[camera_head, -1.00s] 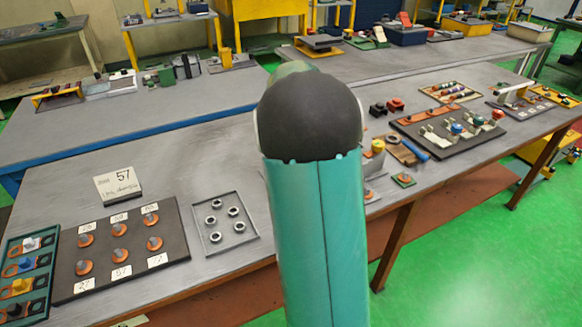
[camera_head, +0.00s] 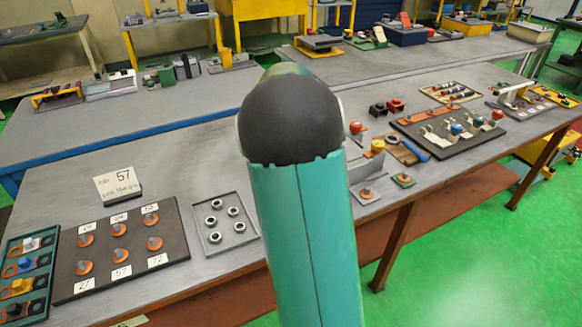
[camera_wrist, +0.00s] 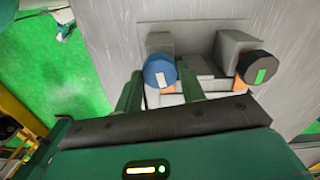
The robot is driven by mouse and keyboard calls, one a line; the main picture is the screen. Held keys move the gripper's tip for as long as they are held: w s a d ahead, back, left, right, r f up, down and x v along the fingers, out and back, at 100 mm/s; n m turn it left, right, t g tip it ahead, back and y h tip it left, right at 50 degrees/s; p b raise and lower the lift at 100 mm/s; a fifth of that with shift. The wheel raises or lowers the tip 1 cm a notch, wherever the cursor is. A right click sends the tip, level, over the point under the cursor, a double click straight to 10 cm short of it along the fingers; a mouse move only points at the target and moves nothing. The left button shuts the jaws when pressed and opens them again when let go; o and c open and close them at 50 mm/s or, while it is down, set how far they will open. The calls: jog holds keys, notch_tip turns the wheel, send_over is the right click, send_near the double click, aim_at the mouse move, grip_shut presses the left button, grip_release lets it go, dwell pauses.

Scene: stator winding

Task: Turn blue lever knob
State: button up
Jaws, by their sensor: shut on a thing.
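The blue knob (camera_wrist: 159,72) has a white mark on its face and sits on a grey fixture (camera_wrist: 205,40) in the wrist view. My gripper (camera_wrist: 160,82) has its two green fingers on either side of the knob, closed on it. An orange part shows just below the knob. A black knob (camera_wrist: 256,67) with a green mark sits on the same fixture, right of my gripper and apart from it. In the head view my own arm covers the middle, and my gripper is hidden behind it.
The bench holds a dark board of numbered posts (camera_head: 118,285), a tray of nuts (camera_head: 243,245) and a dark board with coloured knobs (camera_head: 480,146). Bare bench lies around the card.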

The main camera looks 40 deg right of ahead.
jog(key=shift+d+r+m, duration=0.1)
jog(key=shift+r+m, duration=0.05)
jog(key=shift+m, duration=0.35)
jog(key=o, duration=1)
jog(key=shift+c, duration=0.2)
notch_tip(320, 180, up, 14)
jog(key=shift+f, duration=0.2)
